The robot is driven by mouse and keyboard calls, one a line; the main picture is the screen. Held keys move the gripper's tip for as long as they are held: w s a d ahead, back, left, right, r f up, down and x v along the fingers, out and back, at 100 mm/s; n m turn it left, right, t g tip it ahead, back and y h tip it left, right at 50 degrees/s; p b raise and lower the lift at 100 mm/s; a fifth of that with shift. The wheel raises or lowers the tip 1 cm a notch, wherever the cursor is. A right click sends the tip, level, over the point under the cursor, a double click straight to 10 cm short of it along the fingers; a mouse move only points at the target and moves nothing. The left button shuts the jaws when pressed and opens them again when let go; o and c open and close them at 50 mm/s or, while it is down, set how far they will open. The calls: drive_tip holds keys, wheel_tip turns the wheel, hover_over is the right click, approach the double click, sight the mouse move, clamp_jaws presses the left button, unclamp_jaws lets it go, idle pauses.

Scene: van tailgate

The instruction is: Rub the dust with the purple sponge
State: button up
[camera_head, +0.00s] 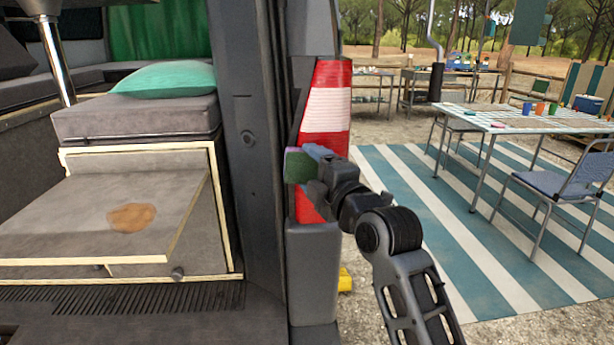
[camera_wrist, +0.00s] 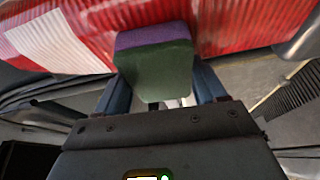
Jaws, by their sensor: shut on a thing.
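The purple sponge (camera_wrist: 155,62) has a purple layer and a dark green layer. My gripper (camera_wrist: 155,95) is shut on it, with one blue-grey finger on each side. In the head view the sponge (camera_head: 298,166) shows at the end of my gripper (camera_head: 318,165), in front of the van's red and white tail light. The dust (camera_head: 132,217) is a brown patch on the grey flat panel (camera_head: 60,215) inside the van, left of my gripper. The sponge is well apart from the dust, with the door pillar between them in the picture. The dust does not show clearly in the wrist view.
The dark van pillar (camera_head: 253,130) and the tail light (camera_head: 325,105) stand close to my gripper. A cushioned bench (camera_head: 140,118) with a green pillow (camera_head: 168,80) is above the panel. A camping table (camera_head: 500,118) and chair (camera_head: 560,190) stand at right on a striped mat (camera_head: 500,265).

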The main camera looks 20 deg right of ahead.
drive_tip(key=d+b, duration=0.1)
drive_tip(key=s+d, duration=0.1)
drive_tip(key=d, duration=0.1)
drive_tip(key=s+d+b, duration=0.1)
drive_tip(key=d, duration=0.1)
drive_tip(key=shift+d+f+b, duration=0.15)
drive_tip(key=shift+d+b, duration=0.05)
drive_tip(key=shift+b, duration=0.15)
idle(0.4)
drive_tip(key=shift+s+a, duration=0.3)
drive_tip(key=shift+s, duration=0.65)
drive_tip(key=shift+s+a, duration=0.3)
drive_tip(key=shift+s, duration=0.65)
drive_tip(key=shift+s+a, duration=0.3)
drive_tip(key=shift+s, duration=0.65)
drive_tip(key=shift+s, duration=0.15)
drive_tip(key=shift+s+a, duration=0.25)
drive_tip(key=shift+s, duration=0.4)
drive_tip(key=shift+s+a, duration=0.25)
drive_tip(key=shift+s, duration=0.4)
